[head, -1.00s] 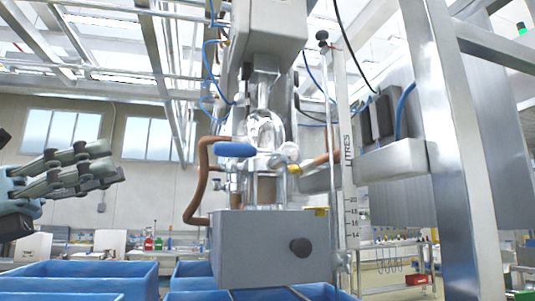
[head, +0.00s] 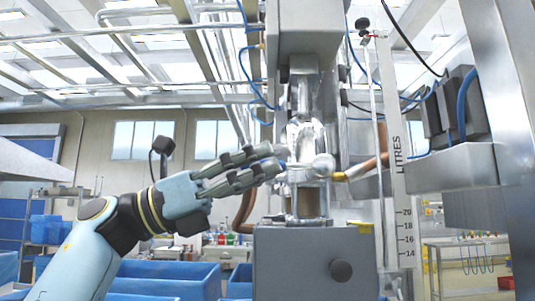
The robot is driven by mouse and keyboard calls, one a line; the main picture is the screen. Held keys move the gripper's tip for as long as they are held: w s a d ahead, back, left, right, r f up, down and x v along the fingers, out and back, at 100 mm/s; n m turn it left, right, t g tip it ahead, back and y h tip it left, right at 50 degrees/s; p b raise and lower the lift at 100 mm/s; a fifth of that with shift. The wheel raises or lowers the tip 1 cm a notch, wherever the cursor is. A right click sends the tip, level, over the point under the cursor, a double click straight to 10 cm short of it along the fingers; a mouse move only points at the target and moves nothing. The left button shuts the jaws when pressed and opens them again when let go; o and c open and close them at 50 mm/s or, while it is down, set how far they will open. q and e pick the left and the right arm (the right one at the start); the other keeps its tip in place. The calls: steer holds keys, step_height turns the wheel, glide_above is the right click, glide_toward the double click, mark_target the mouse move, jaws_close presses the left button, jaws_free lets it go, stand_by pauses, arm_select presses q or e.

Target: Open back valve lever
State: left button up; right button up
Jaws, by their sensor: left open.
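The filling machine's metal valve (head: 300,165) stands in the middle of the head view, above a grey box. I cannot tell whether the fingers touch the handle. My right gripper is not in view.
The grey box (head: 305,262) with a black knob (head: 341,270) sits below the valve. A scale marked LITRES (head: 400,170) and a steel post stand to the right.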

arm_select(q)
steer(key=shift+d+r, duration=0.2)
steer(key=shift+d, duration=0.35)
jaws_close()
